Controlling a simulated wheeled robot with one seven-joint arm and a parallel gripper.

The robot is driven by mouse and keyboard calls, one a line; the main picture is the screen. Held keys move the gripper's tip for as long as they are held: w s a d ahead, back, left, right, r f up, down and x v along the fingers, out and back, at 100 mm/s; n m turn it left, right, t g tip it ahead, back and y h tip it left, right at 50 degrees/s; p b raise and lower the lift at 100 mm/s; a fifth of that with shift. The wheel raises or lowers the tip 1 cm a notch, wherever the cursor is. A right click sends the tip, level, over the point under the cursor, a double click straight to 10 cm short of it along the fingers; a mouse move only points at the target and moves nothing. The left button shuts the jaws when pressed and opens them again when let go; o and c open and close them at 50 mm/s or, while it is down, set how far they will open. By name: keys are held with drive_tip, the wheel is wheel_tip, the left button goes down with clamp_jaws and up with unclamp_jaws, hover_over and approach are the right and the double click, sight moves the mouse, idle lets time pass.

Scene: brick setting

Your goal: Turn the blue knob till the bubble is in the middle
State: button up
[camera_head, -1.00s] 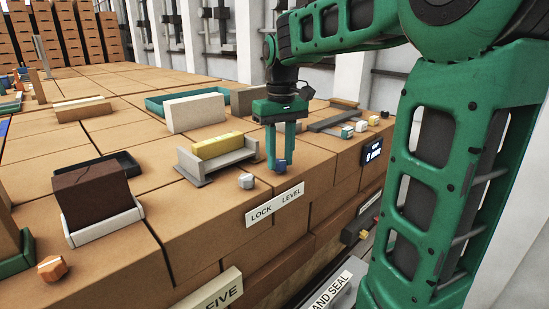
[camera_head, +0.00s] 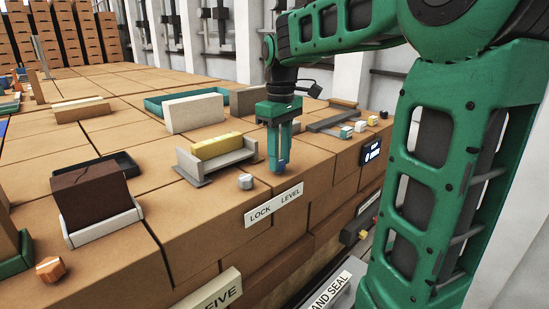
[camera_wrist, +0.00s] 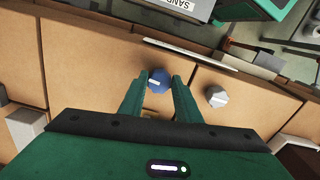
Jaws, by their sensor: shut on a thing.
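The blue knob (camera_head: 281,168) sits on the brick top above the sign reading "LOCK LEVEL" (camera_head: 273,205). My gripper (camera_head: 279,166) points down with its two fingers at the knob's sides, closed on it. In the wrist view the knob (camera_wrist: 158,81) shows a pale mark on its top, between the fingertips. A pale grey knob (camera_head: 245,181) stands just left of it, apart from my fingers. A yellow bar (camera_head: 216,145) lies in a grey holder (camera_head: 190,170) behind the knobs. I cannot make out a bubble in any view.
A dark brown block in a pale tray (camera_head: 108,229) stands at the left, with an orange knob (camera_head: 50,269) nearby. A pale slab (camera_head: 195,113) stands behind the yellow bar. Small coloured knobs and a dark display (camera_head: 371,151) lie right of my gripper.

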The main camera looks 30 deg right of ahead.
drive_tip(key=shift+w+r, duration=0.1)
drive_tip(key=shift+w, duration=0.05)
drive_tip(key=o, duration=1.1)
drive_tip(key=shift+c, duration=0.2)
wheel_tip(320, 180, up, 11)
drive_tip(key=shift+f, duration=0.2)
drive_tip(key=s+d+f+m, duration=0.2)
drive_tip(key=s+f+m, duration=0.8)
drive_tip(key=s+f, duration=1.3)
drive_tip(key=shift+s+d+f, duration=0.4)
drive_tip(key=shift+s, duration=0.35)
